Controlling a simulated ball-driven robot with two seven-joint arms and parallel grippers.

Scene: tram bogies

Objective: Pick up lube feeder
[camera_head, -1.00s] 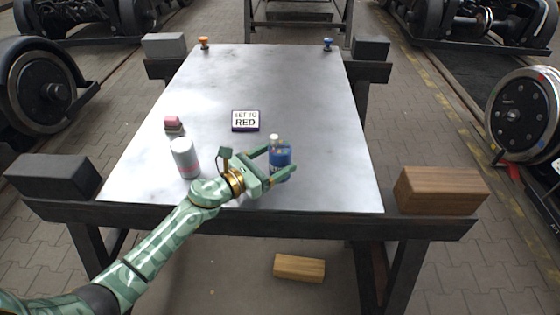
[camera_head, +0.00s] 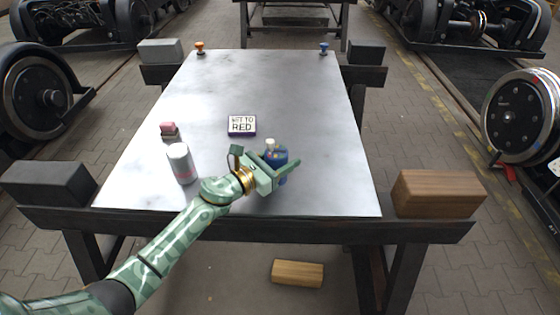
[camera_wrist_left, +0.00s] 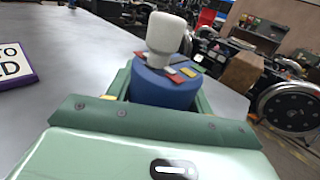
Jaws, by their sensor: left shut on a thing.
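The lube feeder looks to be the blue bottle (camera_head: 278,156) with a white cap, near the front right of the metal table. My left gripper (camera_head: 282,163) reaches it from the front left and is shut on its body. In the left wrist view the blue bottle (camera_wrist_left: 165,88) stands between the two green fingers of the gripper (camera_wrist_left: 160,98), its white cap above them. Red and yellow marks show on its shoulder. Its lower part is hidden by the gripper, so I cannot tell whether its base touches the table. My right gripper is not in view.
A white spray can (camera_head: 181,163) stands left of the gripper, with a pink-topped block (camera_head: 169,130) behind it. Orange (camera_head: 200,47) and blue (camera_head: 323,48) knobs stand at the far corners. The table's middle (camera_head: 290,90) is clear.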

